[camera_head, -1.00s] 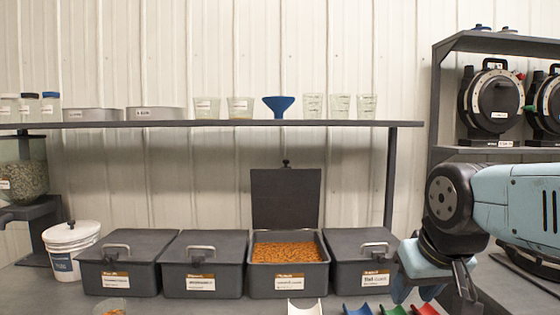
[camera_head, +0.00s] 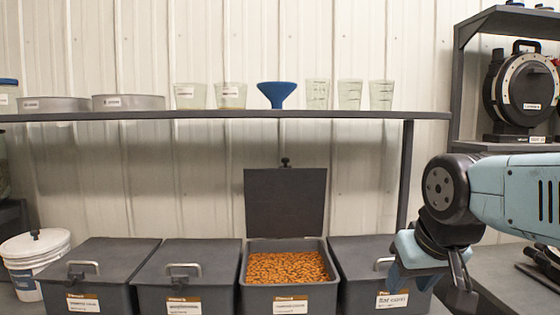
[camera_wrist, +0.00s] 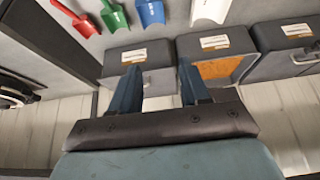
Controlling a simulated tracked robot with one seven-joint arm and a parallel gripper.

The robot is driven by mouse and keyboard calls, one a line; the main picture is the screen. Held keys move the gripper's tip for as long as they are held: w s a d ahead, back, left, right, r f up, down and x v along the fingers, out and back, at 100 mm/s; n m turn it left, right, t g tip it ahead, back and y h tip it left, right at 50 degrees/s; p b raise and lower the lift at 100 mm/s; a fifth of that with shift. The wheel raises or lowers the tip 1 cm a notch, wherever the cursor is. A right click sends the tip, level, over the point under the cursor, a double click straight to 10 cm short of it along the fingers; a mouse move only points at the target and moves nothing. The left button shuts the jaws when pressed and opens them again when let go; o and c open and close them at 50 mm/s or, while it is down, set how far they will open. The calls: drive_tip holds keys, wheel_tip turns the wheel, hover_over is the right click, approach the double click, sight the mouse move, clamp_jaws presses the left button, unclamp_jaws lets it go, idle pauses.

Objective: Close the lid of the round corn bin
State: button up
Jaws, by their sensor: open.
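The open bin (camera_head: 288,285) is a dark grey square-topped box filled with orange-brown corn kernels. Its lid (camera_head: 285,203) stands upright at the back, with a small dark knob at its top edge. My gripper (camera_wrist: 155,82) is open and empty, with two dark blue fingers apart. In the head view my gripper (camera_head: 420,275) hangs in front of the right-hand bin, to the right of the open bin and apart from its lid.
Closed grey bins with metal handles stand at left (camera_head: 100,265), beside it (camera_head: 188,278) and at right (camera_head: 352,262). A white bucket (camera_head: 28,250) stands far left. A shelf (camera_head: 230,116) with cups and a blue funnel (camera_head: 277,93) runs above. Coloured scoops (camera_wrist: 115,14) lie on the bench.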

drive_tip(key=shift+o, duration=0.5)
drive_tip(key=shift+w+a, duration=0.15)
drive_tip(key=w+a+r+m+y, duration=0.3)
drive_tip(key=w+a+m+y, duration=0.25)
drive_tip(key=w, duration=0.35)
drive_tip(key=w+a+r+m+y, duration=0.4)
drive_tip(key=w+a+m, duration=0.3)
drive_tip(key=w, duration=0.2)
drive_tip(key=w+d+r+m+t+y, duration=0.2)
drive_tip(key=w+r+m+t, duration=0.15)
drive_tip(key=w+m, duration=0.55)
drive_tip(key=w+d+r+m+t+y, duration=0.15)
drive_tip(key=w+m+t, duration=0.35)
drive_tip(key=w, duration=0.9)
drive_tip(key=shift+m+g, duration=0.25)
drive_tip(key=shift+g, duration=0.4)
drive_tip(key=x, duration=1.3)
drive_tip(key=shift+a+r, duration=0.1)
drive_tip(key=shift+a, duration=0.05)
clamp_jaws()
